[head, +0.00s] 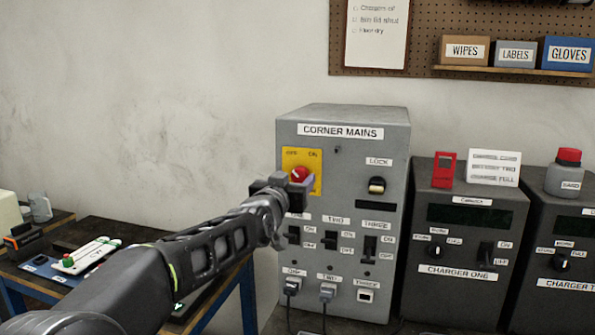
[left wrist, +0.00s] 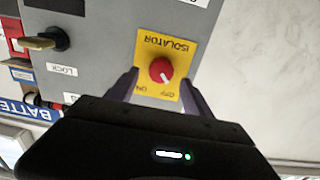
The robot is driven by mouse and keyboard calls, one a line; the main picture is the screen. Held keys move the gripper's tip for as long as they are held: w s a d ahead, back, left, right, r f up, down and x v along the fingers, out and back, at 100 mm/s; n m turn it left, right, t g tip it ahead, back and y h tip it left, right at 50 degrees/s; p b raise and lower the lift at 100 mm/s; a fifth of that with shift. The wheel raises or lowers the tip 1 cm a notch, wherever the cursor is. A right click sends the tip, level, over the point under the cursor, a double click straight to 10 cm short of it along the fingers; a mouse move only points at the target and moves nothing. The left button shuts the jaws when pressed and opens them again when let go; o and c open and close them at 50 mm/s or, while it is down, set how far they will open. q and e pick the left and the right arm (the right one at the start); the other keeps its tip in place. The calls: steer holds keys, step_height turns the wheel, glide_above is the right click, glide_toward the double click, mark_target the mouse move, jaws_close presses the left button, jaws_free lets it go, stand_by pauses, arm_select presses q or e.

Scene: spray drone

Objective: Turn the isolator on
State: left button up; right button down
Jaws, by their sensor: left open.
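The isolator is a red rotary knob (head: 299,175) on a yellow plate (head: 288,157), at the upper left of the grey corner mains cabinet (head: 390,144). In the left wrist view the red knob (left wrist: 161,70) sits between my two fingers, its white pointer line slanting toward the lower right, near the OFF lettering. The ON lettering is on the other side. My left gripper (left wrist: 166,84) is open around the knob, with a gap on each side. In the head view my left gripper (head: 283,186) covers the plate's lower left. My right gripper is not in view.
A brass lock key (head: 377,186) is right of the isolator. Several black switches (head: 331,240) sit below it, close to my gripper. Charger one (head: 465,245) stands to the right. A workbench (head: 100,228) is at the left.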

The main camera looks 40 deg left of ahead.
mark_target(298, 175)
arm_select(q)
steer(key=shift+p+x, duration=0.5)
steer(key=shift+x, duration=1.05)
steer(key=shift+c, duration=0.5)
jaws_close()
